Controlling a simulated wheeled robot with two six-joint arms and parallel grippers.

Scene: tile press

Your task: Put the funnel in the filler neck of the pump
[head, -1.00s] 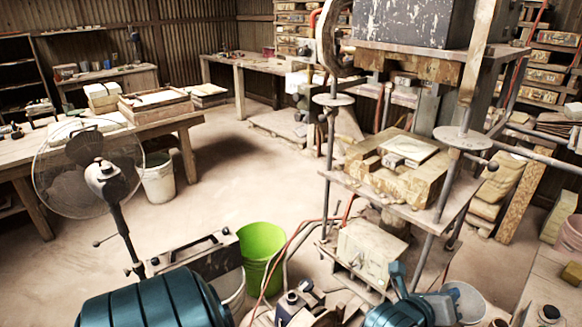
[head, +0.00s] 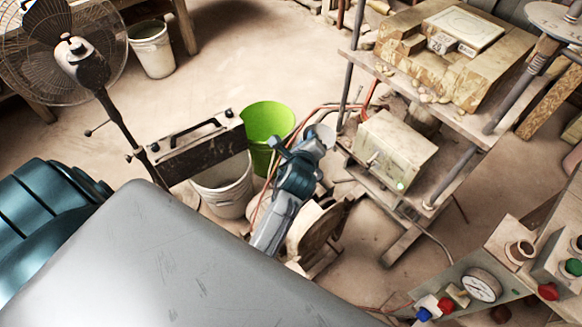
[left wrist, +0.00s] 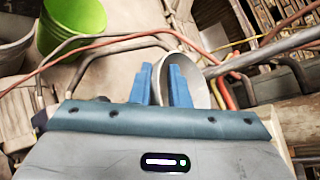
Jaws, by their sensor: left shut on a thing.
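My left gripper (head: 310,148) is in the middle of the head view, in front of the green bucket and left of the press. It is shut on the funnel (head: 323,134), a pale grey cone mostly hidden by the gripper. In the left wrist view the funnel (left wrist: 197,82) shows its wide, curved rim beside the two blue fingers of the gripper (left wrist: 170,88). A beige box (head: 395,145) on the press's low shelf, with red hoses near it, looks like the pump. I cannot make out its filler neck. My right gripper is out of view.
A green bucket (head: 268,120) and a white bucket (head: 222,190) stand left of the gripper. A fan (head: 68,55) is at the far left. The press's steel posts rise around the box. A control panel with a gauge (head: 482,285) is at lower right.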

